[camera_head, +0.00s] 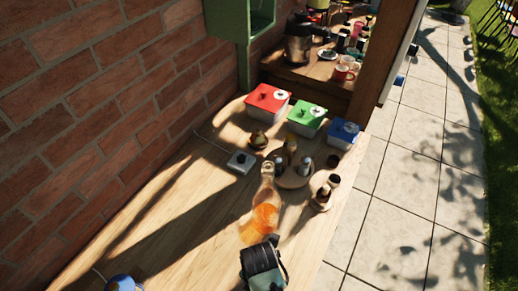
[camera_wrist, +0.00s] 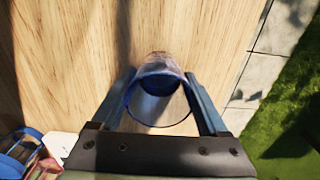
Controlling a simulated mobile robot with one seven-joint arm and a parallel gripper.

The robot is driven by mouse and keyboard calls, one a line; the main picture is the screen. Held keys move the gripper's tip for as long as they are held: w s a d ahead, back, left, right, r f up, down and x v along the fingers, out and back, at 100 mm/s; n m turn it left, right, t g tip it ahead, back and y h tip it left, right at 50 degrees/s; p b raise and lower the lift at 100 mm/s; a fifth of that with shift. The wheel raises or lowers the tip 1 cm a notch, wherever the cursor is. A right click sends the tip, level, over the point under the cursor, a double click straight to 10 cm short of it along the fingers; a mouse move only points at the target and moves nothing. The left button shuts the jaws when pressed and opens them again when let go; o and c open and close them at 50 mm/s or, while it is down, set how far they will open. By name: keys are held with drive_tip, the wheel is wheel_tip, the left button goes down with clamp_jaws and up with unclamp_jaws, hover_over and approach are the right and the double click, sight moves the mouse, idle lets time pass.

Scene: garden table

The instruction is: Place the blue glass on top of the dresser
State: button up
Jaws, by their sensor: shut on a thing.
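The blue glass (camera_wrist: 157,108) shows in the wrist view, clear with a blue rim and its mouth facing the camera. My gripper (camera_wrist: 160,100) is shut on it, with one finger on each side. In the head view my gripper (camera_head: 263,262) is at the bottom centre, over the near right part of a long wooden top (camera_head: 165,235). The glass cannot be made out there. I cannot tell from the picture which furniture is the dresser, or whether the glass touches the wood.
An orange bottle (camera_head: 264,208) stands just beyond my gripper. Red (camera_head: 268,97), green (camera_head: 306,118) and blue (camera_head: 344,133) lidded boxes stand farther back, with small jars (camera_head: 325,190) nearer. A brick wall (camera_head: 90,90) borders the left. The wood left of the bottle is mostly clear.

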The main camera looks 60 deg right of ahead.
drive_tip(key=o, duration=1.5)
drive_tip(key=shift+f, duration=0.15)
drive_tip(key=shift+c, duration=0.2)
wheel_tip(320, 180, up, 12)
drive_tip(key=w+d+r+m+t+h, duration=0.1)
drive_tip(key=w+r+m+t+h, duration=0.35)
drive_tip(key=w+r, duration=1.1)
drive_tip(key=w+a+r+m+t, duration=0.35)
drive_tip(key=w+r+t, duration=0.5)
drive_tip(key=r, duration=0.45)
drive_tip(key=w+a+r+m+t, duration=0.1)
drive_tip(key=a+r+m+t, duration=0.15)
drive_tip(key=r, duration=0.45)
drive_tip(key=w+a+r+m+t, duration=0.1)
drive_tip(key=a+r+m+t, duration=0.15)
drive_tip(key=r, duration=0.45)
drive_tip(key=s+a+r+m+t+y, duration=0.1)
drive_tip(key=s+a+r+m+t, duration=0.1)
drive_tip(key=r, duration=0.5)
drive_tip(key=s+a+r+m+t+y, duration=0.2)
drive_tip(key=s+a+r+t, duration=0.2)
drive_tip(key=r, duration=0.4)
drive_tip(key=s+a+r+m+t+y, duration=0.1)
drive_tip(key=s+a+r+t, duration=0.2)
drive_tip(key=r, duration=0.5)
drive_tip(key=shift+s+a+r+m, duration=0.15)
drive_tip(key=shift+s+a+m, duration=0.4)
drive_tip(key=shift+s, duration=0.65)
drive_tip(key=shift+a+y, duration=0.1)
drive_tip(key=shift+y, duration=0.15)
